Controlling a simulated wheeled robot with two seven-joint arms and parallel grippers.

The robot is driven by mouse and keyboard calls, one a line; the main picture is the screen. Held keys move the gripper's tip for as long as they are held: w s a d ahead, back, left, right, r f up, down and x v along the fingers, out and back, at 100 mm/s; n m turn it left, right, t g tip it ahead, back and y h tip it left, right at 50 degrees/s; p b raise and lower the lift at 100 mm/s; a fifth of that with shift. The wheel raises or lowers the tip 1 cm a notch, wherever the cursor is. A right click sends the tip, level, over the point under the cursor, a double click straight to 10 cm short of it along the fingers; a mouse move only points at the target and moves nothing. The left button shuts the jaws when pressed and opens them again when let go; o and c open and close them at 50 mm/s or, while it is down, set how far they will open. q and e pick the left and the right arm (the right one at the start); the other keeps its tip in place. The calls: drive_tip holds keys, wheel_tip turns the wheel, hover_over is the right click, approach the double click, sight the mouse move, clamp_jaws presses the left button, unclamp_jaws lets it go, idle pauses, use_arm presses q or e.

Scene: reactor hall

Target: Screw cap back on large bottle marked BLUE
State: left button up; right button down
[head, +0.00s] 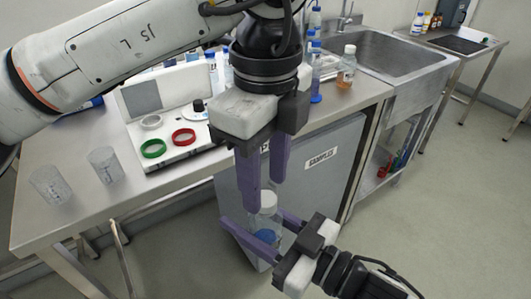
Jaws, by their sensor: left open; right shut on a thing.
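A clear bottle (266,222) with a blue patch (267,237) low on it is held upright in front of the bench, off the table. My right gripper (254,218) is shut on its body, one purple finger on each side. A white cap (267,200) sits at the bottle's top; I cannot tell how tightly it is seated. My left gripper (264,196) points down from above, its purple fingers open at the cap. The near finger partly covers the cap's left side. Any lettering on the bottle is not readable.
The bench (60,222) holds two clear beakers (103,165), a white device (160,105) with green (153,148) and red (184,137) rings, and several bottles at the back. A grey cabinet marked SAMPLES (322,159) stands close behind the held bottle. A sink (385,50) is beyond.

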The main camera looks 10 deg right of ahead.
sight(265, 226)
use_arm(q)
drive_tip(key=shift+f, duration=1.2)
